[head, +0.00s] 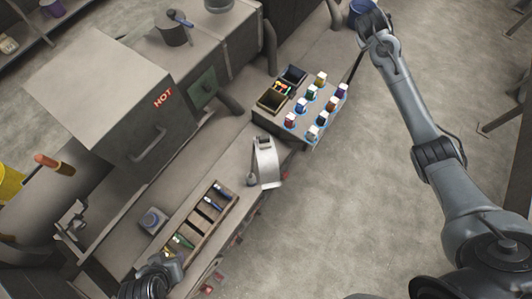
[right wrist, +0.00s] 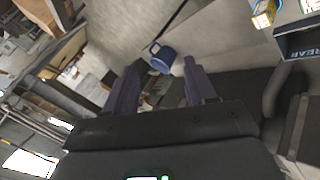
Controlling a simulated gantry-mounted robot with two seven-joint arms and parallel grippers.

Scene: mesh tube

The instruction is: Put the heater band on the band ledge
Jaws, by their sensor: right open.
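I cannot pick out the heater band or the band ledge with certainty. A pale curved metal piece (head: 266,165) stands on the front part of the bench in the head view. My right gripper (right wrist: 160,74) is open with nothing between its fingers in the right wrist view. A blue bucket-like container (right wrist: 162,57) shows beyond its fingertips, apparently apart from them. In the head view the right gripper (head: 370,18) is at the top edge, away from the bench. My left gripper (head: 163,272) is at the bottom, near a divided tray; its fingers are not clear.
The divided tray (head: 192,238) holds several tools. Open floor (head: 350,200) lies right of the bench.

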